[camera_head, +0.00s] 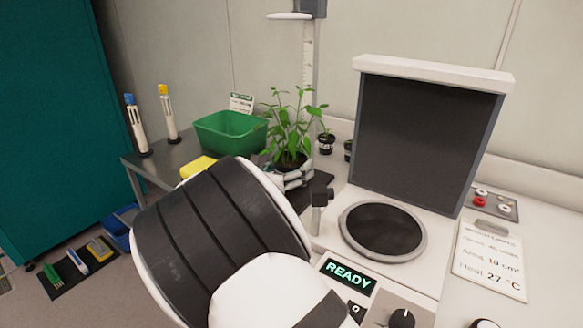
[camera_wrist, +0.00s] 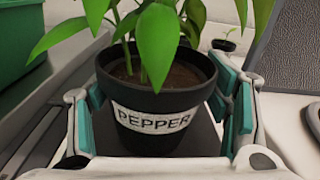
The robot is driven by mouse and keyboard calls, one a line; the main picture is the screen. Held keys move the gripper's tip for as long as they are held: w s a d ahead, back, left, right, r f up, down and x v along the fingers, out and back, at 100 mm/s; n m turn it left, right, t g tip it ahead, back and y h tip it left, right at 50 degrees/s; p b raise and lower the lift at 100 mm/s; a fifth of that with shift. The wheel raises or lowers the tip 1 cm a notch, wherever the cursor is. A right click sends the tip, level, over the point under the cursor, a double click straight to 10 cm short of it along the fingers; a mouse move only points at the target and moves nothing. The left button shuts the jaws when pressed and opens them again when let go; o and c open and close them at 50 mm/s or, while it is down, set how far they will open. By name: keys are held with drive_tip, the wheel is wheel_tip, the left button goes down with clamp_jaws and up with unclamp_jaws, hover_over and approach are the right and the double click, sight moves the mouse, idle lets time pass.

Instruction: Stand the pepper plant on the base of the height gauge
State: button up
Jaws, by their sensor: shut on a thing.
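The pepper plant (camera_head: 290,130) is a leafy green plant in a black pot. Its white PEPPER label faces the wrist camera (camera_wrist: 150,121). My gripper (camera_head: 292,177) is shut around the pot, with teal-padded fingers on both sides in the wrist view (camera_wrist: 160,95). The plant is upright. The height gauge (camera_head: 308,62) has an upright ruled post behind the plant and a white arm (camera_head: 289,16) high above the leaves. Its dark base (camera_head: 319,190) shows beside and below the pot, also in the wrist view (camera_wrist: 203,139). I cannot tell whether the pot touches it.
A green bin (camera_head: 231,135) stands left of the plant, with a yellow item (camera_head: 197,167) in front. Small potted seedlings (camera_head: 326,143) stand behind right. At right is a dark-panelled station (camera_head: 425,135) with a round plate (camera_head: 384,229) and a READY display (camera_head: 348,276).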

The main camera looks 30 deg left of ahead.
sight(282, 173)
drive_tip(key=shift+f, duration=0.1)
drive_tip(key=o, duration=1.4)
drive_tip(key=shift+s, duration=0.3)
drive_tip(key=s, duration=0.7)
drive_tip(key=shift+a+p, duration=0.35)
